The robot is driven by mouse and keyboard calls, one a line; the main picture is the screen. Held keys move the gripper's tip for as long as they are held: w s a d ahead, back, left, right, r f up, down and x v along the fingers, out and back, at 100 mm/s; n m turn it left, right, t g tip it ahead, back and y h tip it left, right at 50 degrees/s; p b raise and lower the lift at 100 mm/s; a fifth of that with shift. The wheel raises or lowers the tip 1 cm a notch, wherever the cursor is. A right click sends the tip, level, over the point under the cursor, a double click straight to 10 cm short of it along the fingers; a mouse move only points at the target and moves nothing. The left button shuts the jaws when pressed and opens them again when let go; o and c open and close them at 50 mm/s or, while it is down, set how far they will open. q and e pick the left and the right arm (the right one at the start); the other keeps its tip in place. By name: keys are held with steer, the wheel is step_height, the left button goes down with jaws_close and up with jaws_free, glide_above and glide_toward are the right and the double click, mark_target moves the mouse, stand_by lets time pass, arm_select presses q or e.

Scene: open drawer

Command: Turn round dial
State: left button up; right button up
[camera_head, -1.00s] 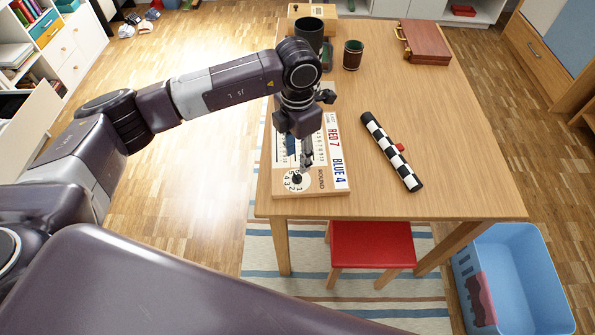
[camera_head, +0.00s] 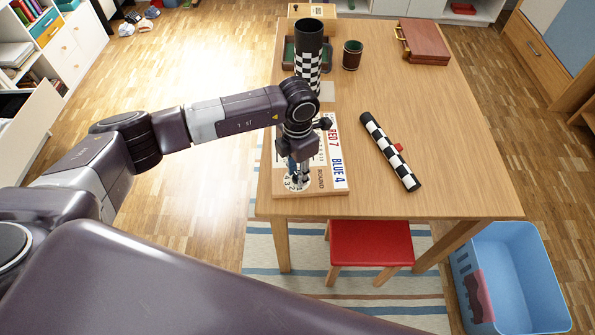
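The scoreboard (camera_head: 338,176) lies at the table's near left corner, with "RED 7", "BLUE 4" and "ROUND" on it. The white round dial (camera_head: 288,185) with black numbers sits at its near left end. My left gripper (camera_head: 297,183) points down with its fingertips at the dial and covers part of it, including its middle. The fingers look close together around the dial's centre, but whether they grip its knob is hidden. My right gripper is not in view.
A checkered tube (camera_head: 391,151) lies on the table (camera_head: 450,160) to the right. A tall checkered cup (camera_head: 308,52), a dark cup (camera_head: 352,55) and a brown case (camera_head: 425,42) stand farther back. A red stool (camera_head: 370,243) and a blue bin (camera_head: 510,280) are below.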

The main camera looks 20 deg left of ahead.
arm_select(q)
jaws_close()
